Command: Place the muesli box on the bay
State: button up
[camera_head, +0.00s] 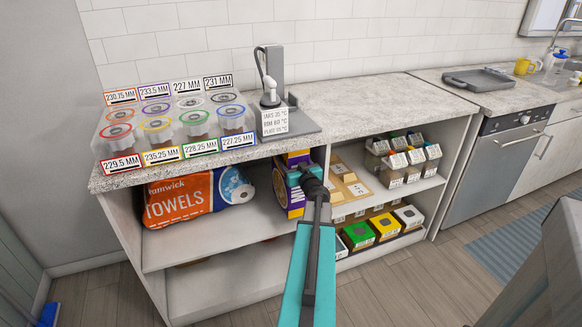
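A purple box with orange-yellow parts (281,188), likely the muesli box, stands at the right end of the upper shelf bay (215,237), under the counter. Its lettering is too small to read. My gripper (296,172), teal and dark, is at the box's right front side and overlaps it. My gripper and arm hide part of the box. I cannot tell whether the fingers are closed on it or only beside it. The bay left of the box has a bare white floor in front.
An orange towels pack (180,199) fills the left of the same bay. A divider (325,160) separates it from shelves with small containers (405,160) and boxes (383,226). Lidded jars with size labels (158,125) and a grey device (272,75) stand on the counter above.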

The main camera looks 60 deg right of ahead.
notch_tip(320, 180, down, 3)
jog(key=shift+f, duration=0.2)
dwell(0.4)
jog(key=shift+f, duration=0.1)
jog(key=o, duration=2)
jog(key=b+v, duration=0.1)
jog(key=v, duration=1.1)
jog(key=shift+b, duration=0.4)
